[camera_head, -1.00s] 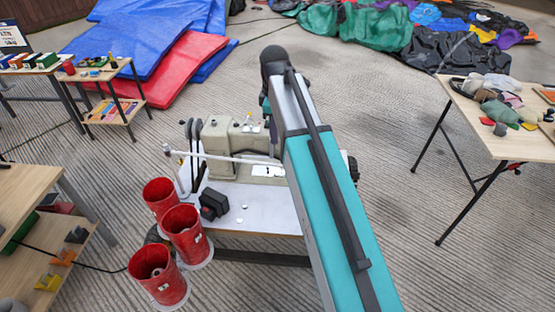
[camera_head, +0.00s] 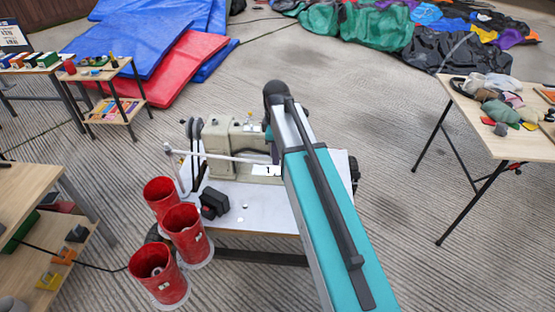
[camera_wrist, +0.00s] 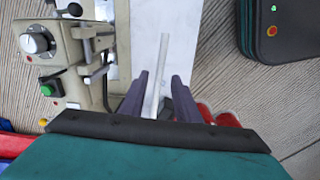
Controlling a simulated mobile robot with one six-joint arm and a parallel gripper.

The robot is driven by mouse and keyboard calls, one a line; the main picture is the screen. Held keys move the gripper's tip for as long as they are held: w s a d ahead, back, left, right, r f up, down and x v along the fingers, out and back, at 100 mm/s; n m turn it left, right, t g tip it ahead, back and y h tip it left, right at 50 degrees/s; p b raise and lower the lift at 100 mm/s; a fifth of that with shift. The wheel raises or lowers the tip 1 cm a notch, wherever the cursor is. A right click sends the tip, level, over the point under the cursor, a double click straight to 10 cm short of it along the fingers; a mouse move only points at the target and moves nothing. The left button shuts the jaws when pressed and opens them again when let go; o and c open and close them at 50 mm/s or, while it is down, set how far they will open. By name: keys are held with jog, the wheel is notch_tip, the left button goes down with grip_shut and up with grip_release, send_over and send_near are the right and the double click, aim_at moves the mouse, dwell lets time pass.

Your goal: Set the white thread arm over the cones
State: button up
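The white thread arm (camera_head: 212,156) is a thin rod running across the front of the beige sewing machine (camera_head: 222,145) in the head view. Its right end goes behind my arm. The red cones (camera_head: 187,234) stand in a cluster at the table's left front, apart from the rod. In the wrist view a pale bar (camera_wrist: 157,75), which looks like the thread arm, lies between the two dark fingers of my gripper (camera_wrist: 160,85). The fingers are apart, with gaps beside the bar. Whether the bar is fully between them in depth is unclear. My arm hides the gripper in the head view.
The white machine table (camera_head: 260,213) carries a small black block (camera_head: 214,202). A wooden table (camera_head: 500,140) with cloth items stands at right, and shelves (camera_head: 40,210) stand at left. Blue and red mats (camera_head: 175,70) lie behind. Open floor is between the tables.

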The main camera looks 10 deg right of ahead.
jog(key=shift+w+f, duration=0.1)
jog(key=shift+f, duration=1.6)
grip_shut()
